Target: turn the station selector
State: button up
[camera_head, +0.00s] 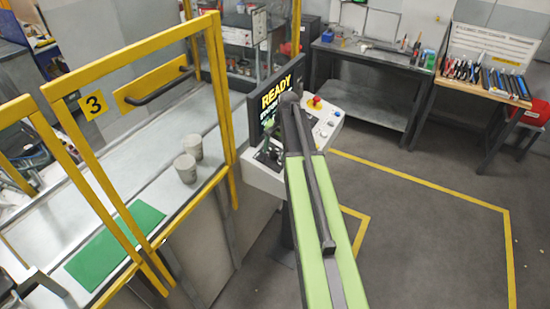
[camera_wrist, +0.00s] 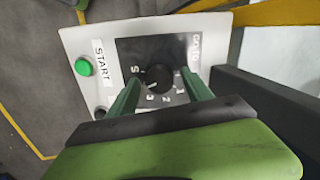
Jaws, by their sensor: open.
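The station selector (camera_wrist: 159,78) is a round black knob on a dark plate with numbers around it, near the middle of the wrist view. My gripper (camera_wrist: 163,92) is open, with one green finger on each side of the knob in that view. I cannot tell whether the fingers touch it. In the head view my green arm reaches to the control box (camera_head: 265,179) below a screen reading READY (camera_head: 275,98).
A green START button (camera_wrist: 84,67) sits left of the knob plate. A red emergency button (camera_head: 315,102) is on the panel's far part. A yellow-framed guard (camera_head: 222,90) stands left of the box, with two cups (camera_head: 186,168) behind it. The floor to the right is clear.

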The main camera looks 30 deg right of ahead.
grip_shut()
dwell(0.4)
